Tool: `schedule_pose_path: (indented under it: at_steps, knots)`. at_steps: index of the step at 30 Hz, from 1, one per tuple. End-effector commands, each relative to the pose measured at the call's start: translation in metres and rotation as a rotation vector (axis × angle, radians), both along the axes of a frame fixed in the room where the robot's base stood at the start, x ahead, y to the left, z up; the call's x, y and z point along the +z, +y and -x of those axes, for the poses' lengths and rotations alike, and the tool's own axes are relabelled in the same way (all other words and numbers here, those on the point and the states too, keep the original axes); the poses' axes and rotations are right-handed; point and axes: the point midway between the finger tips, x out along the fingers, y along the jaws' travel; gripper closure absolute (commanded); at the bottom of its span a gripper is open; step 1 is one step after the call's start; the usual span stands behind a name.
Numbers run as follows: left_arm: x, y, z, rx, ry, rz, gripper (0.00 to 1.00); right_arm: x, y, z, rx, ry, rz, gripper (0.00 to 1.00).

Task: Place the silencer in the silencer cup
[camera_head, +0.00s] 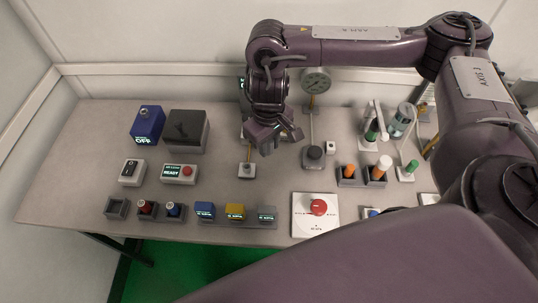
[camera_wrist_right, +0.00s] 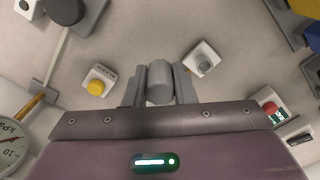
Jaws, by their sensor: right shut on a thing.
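My right gripper (camera_head: 276,143) hangs above the back middle of the table in the head view. In the right wrist view its fingers (camera_wrist_right: 159,88) are shut on a short grey cylinder, which looks like the silencer (camera_wrist_right: 160,76). The gripper hides the silencer in the head view. An empty grey square cup (camera_head: 116,209) stands at the front left of the table, well away from the gripper; it seems to be the silencer cup, but no label is readable. My left gripper is in neither view.
Beside the cup are holders with red (camera_head: 145,207) and blue parts, then three small testers (camera_head: 235,211). A red knob on a white plate (camera_head: 318,208) is at front right. A blue box (camera_head: 147,123) and dark box (camera_head: 187,130) stand at back left. A gauge (camera_head: 316,80) rises behind.

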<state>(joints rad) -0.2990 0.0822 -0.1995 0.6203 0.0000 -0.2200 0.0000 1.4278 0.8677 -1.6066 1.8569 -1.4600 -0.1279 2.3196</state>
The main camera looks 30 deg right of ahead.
Motion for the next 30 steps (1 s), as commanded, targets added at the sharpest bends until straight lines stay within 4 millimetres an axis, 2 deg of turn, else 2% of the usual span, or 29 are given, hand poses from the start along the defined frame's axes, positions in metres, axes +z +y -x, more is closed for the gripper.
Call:
schedule_pose_path:
  at_steps: [9, 22, 23, 27, 30]
  knots:
    - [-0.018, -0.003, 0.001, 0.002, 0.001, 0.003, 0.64, -0.039, 0.000, 0.000, 0.000, 0.001, -0.001, 1.00]
    - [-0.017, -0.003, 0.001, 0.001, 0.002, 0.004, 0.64, -0.044, 0.000, 0.000, 0.000, 0.001, 0.000, 1.00]
    - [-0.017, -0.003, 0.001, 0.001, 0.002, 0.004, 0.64, -0.044, 0.000, 0.000, 0.000, 0.000, 0.000, 0.75]
    - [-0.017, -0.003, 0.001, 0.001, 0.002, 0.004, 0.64, -0.044, 0.000, 0.000, 0.000, 0.000, 0.000, 0.57]
    - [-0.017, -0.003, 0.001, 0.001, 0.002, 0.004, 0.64, -0.044, 0.000, 0.000, 0.000, 0.000, 0.000, 0.54]
